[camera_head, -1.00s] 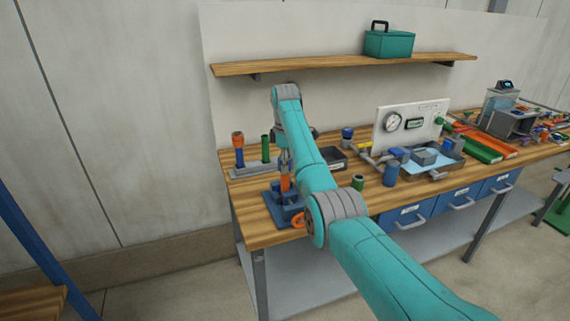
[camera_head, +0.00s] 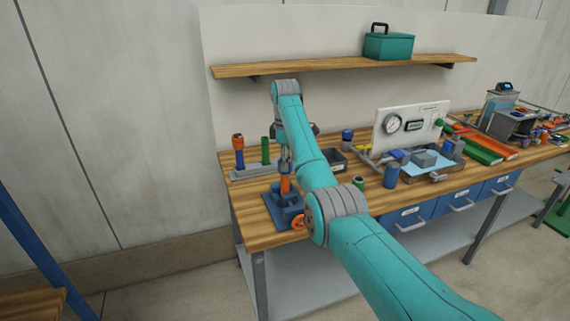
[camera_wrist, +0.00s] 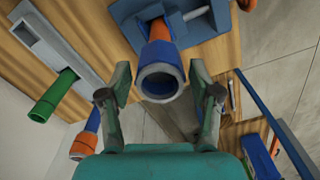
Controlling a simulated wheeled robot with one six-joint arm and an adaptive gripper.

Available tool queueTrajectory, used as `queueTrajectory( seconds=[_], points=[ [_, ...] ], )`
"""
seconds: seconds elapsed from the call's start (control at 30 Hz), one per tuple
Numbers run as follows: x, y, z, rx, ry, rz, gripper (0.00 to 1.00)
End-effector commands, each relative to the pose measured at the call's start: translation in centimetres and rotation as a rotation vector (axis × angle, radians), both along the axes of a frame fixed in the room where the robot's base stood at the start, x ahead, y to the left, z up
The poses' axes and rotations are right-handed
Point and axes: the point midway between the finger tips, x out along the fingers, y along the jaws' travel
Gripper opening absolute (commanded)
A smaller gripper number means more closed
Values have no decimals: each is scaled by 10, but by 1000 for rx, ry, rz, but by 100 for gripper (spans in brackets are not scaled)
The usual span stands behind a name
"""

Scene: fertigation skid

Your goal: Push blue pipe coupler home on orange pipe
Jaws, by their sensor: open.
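The orange pipe (camera_wrist: 159,31) stands in a blue vise (camera_head: 281,211) at the front left of the bench; part of the pipe (camera_head: 285,187) shows below my gripper in the head view. In the wrist view the blue coupler (camera_wrist: 160,83) sits around the pipe's near end, its open mouth facing the camera. How deep it sits I cannot tell. My gripper (camera_wrist: 160,95) is open, with one finger on each side of the coupler and a visible gap to both.
A grey rack (camera_head: 252,172) to the left holds a blue pipe with an orange coupler (camera_head: 238,141) and a green pipe (camera_head: 265,150). A dark bin (camera_head: 336,161) and a gauge panel (camera_head: 411,124) stand to the right. A shelf (camera_head: 345,64) is above.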

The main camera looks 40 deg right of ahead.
Motion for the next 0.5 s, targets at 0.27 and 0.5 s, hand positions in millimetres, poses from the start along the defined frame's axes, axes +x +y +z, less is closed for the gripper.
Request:
queueTrajectory(
  seconds=[0.27, 0.5],
  points=[
    [1, 0, 12, -1, -1, 0, 63],
    [1, 0, 22, 0, 0, 0, 63]
  ],
)
